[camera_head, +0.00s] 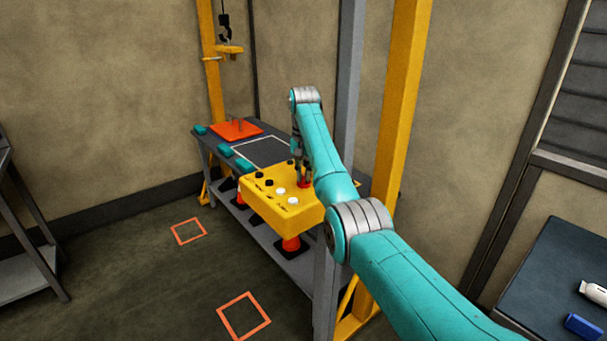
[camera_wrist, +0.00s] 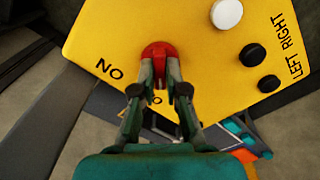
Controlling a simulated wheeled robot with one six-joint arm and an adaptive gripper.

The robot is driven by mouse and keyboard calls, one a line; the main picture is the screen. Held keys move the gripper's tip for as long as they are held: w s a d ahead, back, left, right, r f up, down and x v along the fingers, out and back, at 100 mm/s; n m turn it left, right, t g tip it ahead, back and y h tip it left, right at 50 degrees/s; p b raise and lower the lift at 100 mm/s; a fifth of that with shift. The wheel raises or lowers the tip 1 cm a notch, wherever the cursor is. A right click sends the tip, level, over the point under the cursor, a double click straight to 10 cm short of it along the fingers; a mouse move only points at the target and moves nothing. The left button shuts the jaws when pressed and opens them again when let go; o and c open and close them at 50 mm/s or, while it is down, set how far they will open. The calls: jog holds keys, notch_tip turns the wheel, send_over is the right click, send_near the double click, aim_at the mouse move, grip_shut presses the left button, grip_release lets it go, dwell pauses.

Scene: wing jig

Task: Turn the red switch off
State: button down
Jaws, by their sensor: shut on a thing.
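The red switch (camera_wrist: 158,50) sits on the face of a yellow control box (camera_wrist: 110,30), beside the lettering "NO". In the wrist view my gripper (camera_wrist: 160,72) has its two fingers closed around the red switch, and they partly hide it. Another letter shows between the fingers. In the head view the yellow box (camera_head: 262,203) stands at the near side of a workbench, and the red switch (camera_head: 304,182) shows at its right end under my gripper (camera_head: 302,172). My teal arm reaches in from the lower right.
The box also carries a white button (camera_wrist: 227,13) and black buttons (camera_wrist: 253,55). The workbench (camera_head: 212,140) holds an orange plate (camera_head: 236,130). A grey post (camera_head: 346,80) and yellow post (camera_head: 402,90) stand close to my arm.

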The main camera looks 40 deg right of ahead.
jog(key=c, duration=1.2)
grip_release()
